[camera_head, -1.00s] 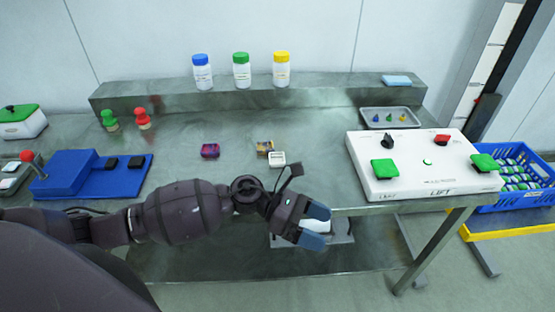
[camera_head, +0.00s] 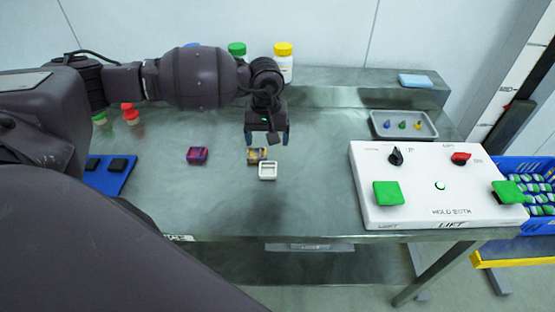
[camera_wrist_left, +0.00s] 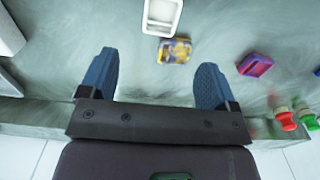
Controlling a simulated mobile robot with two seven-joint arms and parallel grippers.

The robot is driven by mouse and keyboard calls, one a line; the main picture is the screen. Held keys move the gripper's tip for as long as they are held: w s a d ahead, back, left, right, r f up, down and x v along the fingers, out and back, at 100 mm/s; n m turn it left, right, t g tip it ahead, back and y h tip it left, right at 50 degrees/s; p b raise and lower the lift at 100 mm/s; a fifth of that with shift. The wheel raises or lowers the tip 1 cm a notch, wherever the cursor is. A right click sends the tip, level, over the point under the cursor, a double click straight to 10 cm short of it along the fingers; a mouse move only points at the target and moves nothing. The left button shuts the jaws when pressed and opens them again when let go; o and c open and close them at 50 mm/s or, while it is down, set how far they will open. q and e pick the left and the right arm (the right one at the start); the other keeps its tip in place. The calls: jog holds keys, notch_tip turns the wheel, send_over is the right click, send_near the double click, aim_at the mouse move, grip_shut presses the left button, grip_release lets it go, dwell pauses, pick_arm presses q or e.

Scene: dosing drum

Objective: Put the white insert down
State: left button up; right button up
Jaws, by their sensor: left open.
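The white insert (camera_head: 267,171) is a small square frame lying on the grey bench, just in front of a yellow-and-dark block (camera_head: 257,154). It also shows at the top edge of the left wrist view (camera_wrist_left: 162,16), partly cut off. My left gripper (camera_head: 267,140) points down behind the insert, its blue fingers spread and nothing between them. In the left wrist view the open fingers (camera_wrist_left: 156,70) stand apart from both insert and block (camera_wrist_left: 175,51). My right gripper is not in view.
A red-and-purple block (camera_head: 197,155) lies to the left. The white control box (camera_head: 440,190) with green buttons stands at right, a grey tray (camera_head: 404,124) behind it. Bottles (camera_head: 283,62) stand on the rear ledge. The bench front is clear.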

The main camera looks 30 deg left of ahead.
pick_arm(q)
send_over(268, 170)
notch_tip(268, 170, down, 5)
jog(key=shift+w+f, duration=0.1)
jog(key=shift+f, duration=0.65)
notch_tip(268, 170, down, 4)
jog(key=shift+f+p, duration=0.1)
jog(key=shift+p, duration=0.4)
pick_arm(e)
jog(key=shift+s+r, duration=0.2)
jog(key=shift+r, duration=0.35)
pick_arm(q)
jog(key=c, duration=1.1)
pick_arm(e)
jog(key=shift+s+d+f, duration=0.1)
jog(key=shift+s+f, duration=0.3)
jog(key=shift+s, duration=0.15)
